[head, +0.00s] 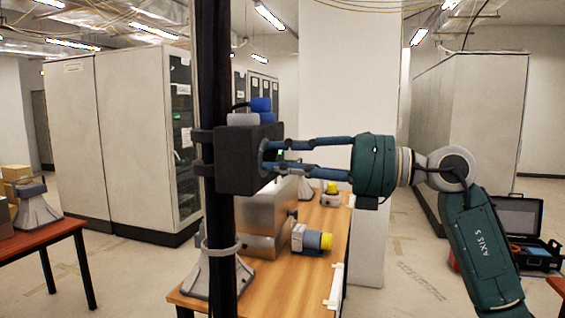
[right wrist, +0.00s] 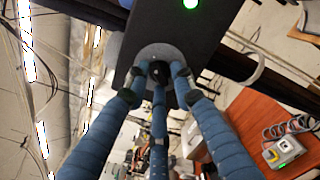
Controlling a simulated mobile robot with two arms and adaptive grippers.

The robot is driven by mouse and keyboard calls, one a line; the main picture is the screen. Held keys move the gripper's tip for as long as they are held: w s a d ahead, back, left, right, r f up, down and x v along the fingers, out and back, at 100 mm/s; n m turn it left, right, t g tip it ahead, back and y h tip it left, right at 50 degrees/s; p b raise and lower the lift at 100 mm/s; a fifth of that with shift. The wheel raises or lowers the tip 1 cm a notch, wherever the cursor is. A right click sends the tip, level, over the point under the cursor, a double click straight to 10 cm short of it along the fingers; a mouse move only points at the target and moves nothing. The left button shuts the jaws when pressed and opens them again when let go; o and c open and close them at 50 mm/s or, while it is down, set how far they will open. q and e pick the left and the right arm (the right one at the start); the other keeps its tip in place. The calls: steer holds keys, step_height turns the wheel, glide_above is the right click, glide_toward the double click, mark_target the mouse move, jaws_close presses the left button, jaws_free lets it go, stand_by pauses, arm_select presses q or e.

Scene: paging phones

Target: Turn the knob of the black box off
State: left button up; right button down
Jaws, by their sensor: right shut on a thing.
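The black box (head: 236,160) is fixed to a dark vertical pole (head: 216,70) left of the middle in the head view. In the right wrist view the box (right wrist: 205,45) fills the top middle, with a lit green light (right wrist: 190,3) on its face. A round grey plate (right wrist: 150,52) on that face surrounds the small dark knob (right wrist: 159,70). My right gripper (head: 274,157) reaches in from the right. Its blue fingers close around the knob and hide much of it in the right wrist view (right wrist: 163,80). My left gripper is not in view.
A wooden table (head: 325,240) stands behind and below the box, bearing a grey and yellow device (head: 312,239). Tall grey cabinets (head: 125,140) stand at the back left and at the right. An open black case (head: 520,225) lies at the far right.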

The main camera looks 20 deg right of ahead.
steer(key=shift+w+d+f+n+b, duration=0.1)
steer(key=shift+n+b, duration=0.75)
steer(key=shift+n, duration=1.9)
steer(key=shift+w+f+n+b, duration=0.1)
steer(key=shift+n+b, duration=0.75)
steer(key=shift+n, duration=1.85)
steer(key=shift+w+d+f+n+b, duration=0.1)
steer(key=shift+n+b, duration=0.75)
steer(key=shift+n, duration=2.2)
steer(key=c, duration=1.8)
jaws_free()
steer(key=shift+r, duration=0.1)
steer(key=shift+o, duration=1.4)
steer(key=shift+w, duration=0.15)
